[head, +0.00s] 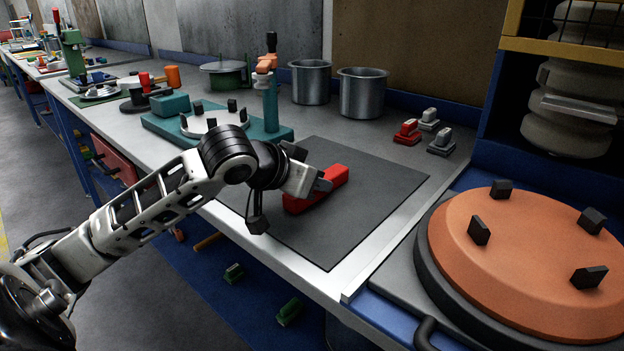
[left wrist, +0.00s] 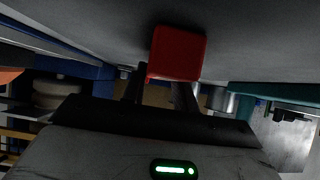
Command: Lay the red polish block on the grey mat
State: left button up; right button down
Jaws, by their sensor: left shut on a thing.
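The red polish block (head: 330,183) is a long red bar at the grey mat (head: 350,220), over its left part in the head view. My left gripper (head: 318,186) is shut on the block near its middle. In the left wrist view the block's red end (left wrist: 177,53) shows between the two dark fingers (left wrist: 165,92), with a grey surface behind it. I cannot tell whether the block touches the mat or hangs just above it. The near side of the block is partly hidden by the gripper. My right gripper is not in view.
A teal fixture (head: 270,132) stands left of the mat. Two metal pots (head: 362,93) stand behind it. An orange disc (head: 540,235) with black pegs is at right. The mat's right part is clear.

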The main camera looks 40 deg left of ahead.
pick_arm(q)
jog(key=o, duration=1.1)
jog(key=shift+s+r, duration=0.15)
jog(key=shift+r, duration=0.1)
jog(key=shift+b+v, duration=0.5)
jog(key=shift+v, duration=5.3)
